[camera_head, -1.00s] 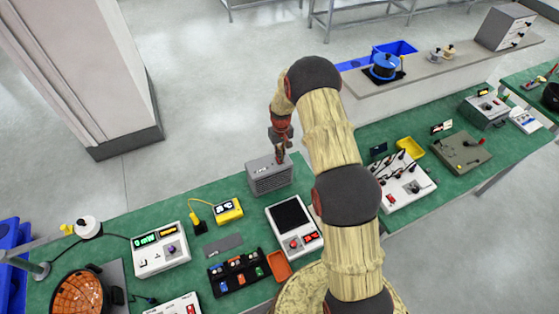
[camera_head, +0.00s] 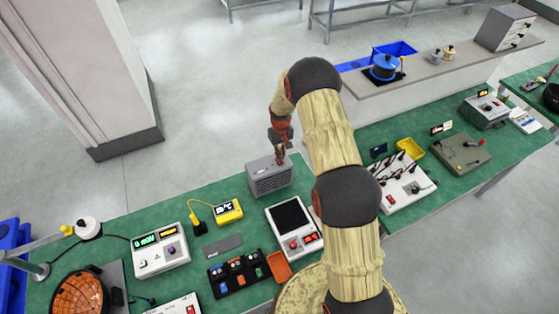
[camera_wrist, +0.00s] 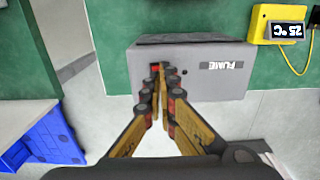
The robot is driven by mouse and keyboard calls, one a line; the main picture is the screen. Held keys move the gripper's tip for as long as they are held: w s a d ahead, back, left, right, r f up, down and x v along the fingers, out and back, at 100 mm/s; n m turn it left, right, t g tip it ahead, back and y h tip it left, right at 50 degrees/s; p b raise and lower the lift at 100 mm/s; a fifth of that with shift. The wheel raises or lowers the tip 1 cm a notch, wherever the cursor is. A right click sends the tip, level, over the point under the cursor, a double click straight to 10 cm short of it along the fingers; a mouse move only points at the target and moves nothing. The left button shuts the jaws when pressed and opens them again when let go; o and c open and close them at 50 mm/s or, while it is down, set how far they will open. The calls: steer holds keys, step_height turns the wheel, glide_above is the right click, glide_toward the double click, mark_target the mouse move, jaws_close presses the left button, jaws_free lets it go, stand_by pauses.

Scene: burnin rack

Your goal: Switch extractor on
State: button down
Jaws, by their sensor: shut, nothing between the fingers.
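The extractor is a grey box labelled FUME (camera_wrist: 215,85), shown upside down in the wrist view. In the head view the grey box (camera_head: 270,181) with a slotted front stands at the back edge of the green bench. My gripper (camera_wrist: 160,72) is shut and empty, its fingertips over the top of the box near one end. In the head view my gripper (camera_head: 281,160) points down at the box's top. A small red part shows beside the fingertips, and a small dark spot lies just right of them. The fingers partly hide the switch area, so contact and switch position cannot be told.
A yellow thermometer (camera_wrist: 277,24) reading 25 °C lies near the box, with its cable. A white panel with a dark screen (camera_head: 291,222) stands in front of the extractor.

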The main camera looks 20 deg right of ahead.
steer(key=shift+f+b, duration=0.9)
steer(key=shift+f, duration=0.25)
stand_by(0.8)
steer(key=shift+r, duration=0.1)
steer(key=shift+r+p, duration=1.15)
steer(key=shift+r, duration=2.3)
